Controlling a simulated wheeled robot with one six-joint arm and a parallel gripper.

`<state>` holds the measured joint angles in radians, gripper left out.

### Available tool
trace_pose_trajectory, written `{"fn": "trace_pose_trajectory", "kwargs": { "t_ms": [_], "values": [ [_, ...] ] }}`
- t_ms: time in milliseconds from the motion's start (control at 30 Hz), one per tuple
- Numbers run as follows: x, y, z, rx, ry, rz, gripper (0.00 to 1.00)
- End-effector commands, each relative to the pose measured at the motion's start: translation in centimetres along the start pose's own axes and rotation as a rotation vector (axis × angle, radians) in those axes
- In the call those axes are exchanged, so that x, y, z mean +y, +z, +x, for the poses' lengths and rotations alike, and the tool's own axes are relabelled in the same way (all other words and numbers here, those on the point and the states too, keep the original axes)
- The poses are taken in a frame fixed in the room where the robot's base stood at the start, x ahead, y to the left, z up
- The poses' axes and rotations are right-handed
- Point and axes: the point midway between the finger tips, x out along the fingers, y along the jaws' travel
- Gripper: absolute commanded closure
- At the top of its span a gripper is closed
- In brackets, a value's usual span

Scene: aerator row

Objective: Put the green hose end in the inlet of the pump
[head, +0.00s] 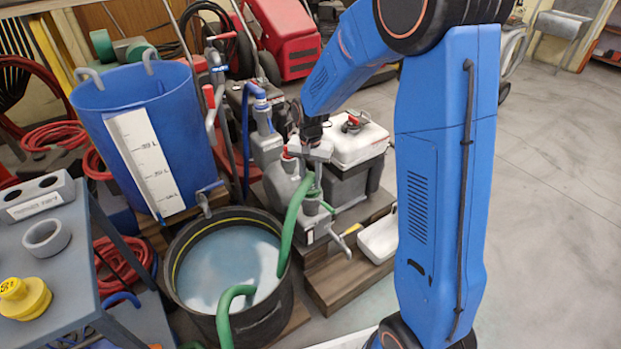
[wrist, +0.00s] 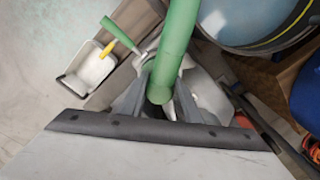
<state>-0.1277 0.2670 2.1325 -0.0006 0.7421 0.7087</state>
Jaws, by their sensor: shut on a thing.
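The green hose (head: 293,215) rises from the black tub to my gripper (head: 315,165). In the wrist view the green hose (wrist: 178,45) runs down between the two fingers of my gripper (wrist: 160,100), which is shut on its end. The grey pump (head: 282,190) stands right behind and below the gripper, on a wooden platform. Part of the pump body shows in the wrist view (wrist: 207,95), under the hose. The gripper and hose cover the inlet, so I cannot tell whether the hose end is in it or above it.
The black tub (head: 284,300) of cloudy water stands in front of the pump; a second green hose part (head: 232,296) hangs over its rim. A blue barrel (head: 95,115) is at left. A white tray (head: 378,240) and a white-lidded box (head: 357,146) are close at right. Floor further right is clear.

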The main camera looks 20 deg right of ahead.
Motion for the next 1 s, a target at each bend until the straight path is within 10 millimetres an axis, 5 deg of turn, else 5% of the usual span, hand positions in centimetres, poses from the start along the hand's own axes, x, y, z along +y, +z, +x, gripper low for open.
{"fn": "trace_pose_trajectory", "kwargs": {
  "t_ms": [600, 633, 700, 1000],
  "values": [
    [0.0, 0.0, 1.3, 0.000, 0.000, 0.000, 1.00],
    [0.0, 0.0, 1.2, 0.000, 0.000, 0.000, 0.66],
    [0.0, 0.0, 1.2, 0.000, 0.000, 0.000, 0.50],
    [0.0, 0.0, 1.2, 0.000, 0.000, 0.000, 0.49]
  ]
}}
